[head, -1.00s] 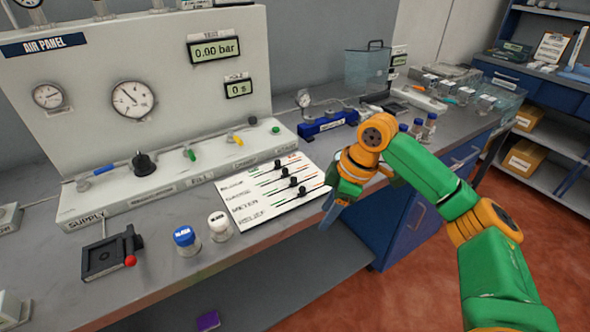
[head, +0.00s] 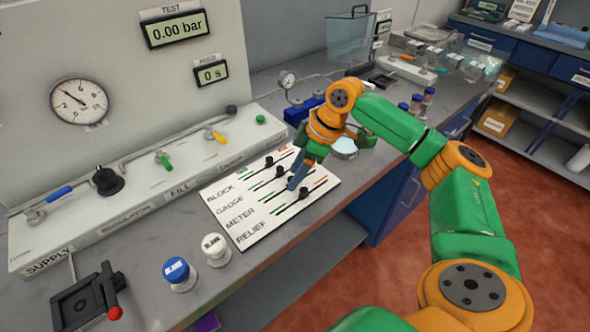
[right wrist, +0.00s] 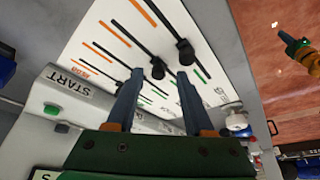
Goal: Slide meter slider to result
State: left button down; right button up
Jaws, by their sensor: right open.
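The white slider board (head: 231,240) lies on the bench with rows marked BLOCK, GAUGE, METER and RELIEF, each with a slot and black knob. My right gripper (head: 292,186) points down over the knobs. In the right wrist view its blue fingers (right wrist: 159,74) are open, with the meter slider's knob (right wrist: 158,68) between their tips. I cannot tell whether they touch it. The relief slider's knob (right wrist: 185,50) is just beyond the right fingertip; it also shows in the head view (head: 303,193). In the head view, the fingers partly hide the meter knob. My left gripper is out of view.
A blue-topped jar (head: 178,274) and a white-topped jar (head: 215,250) stand left of the board. A valve panel (head: 140,205) runs behind it. A black fixture with a red-tipped lever (head: 85,300) is at front left. Small jars stand at the right.

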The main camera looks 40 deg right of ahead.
jog(key=shift+w+f, duration=0.25)
jog(key=shift+s+r, duration=0.1)
jog(key=shift+s, duration=0.05)
grip_shut()
dwell(1.0)
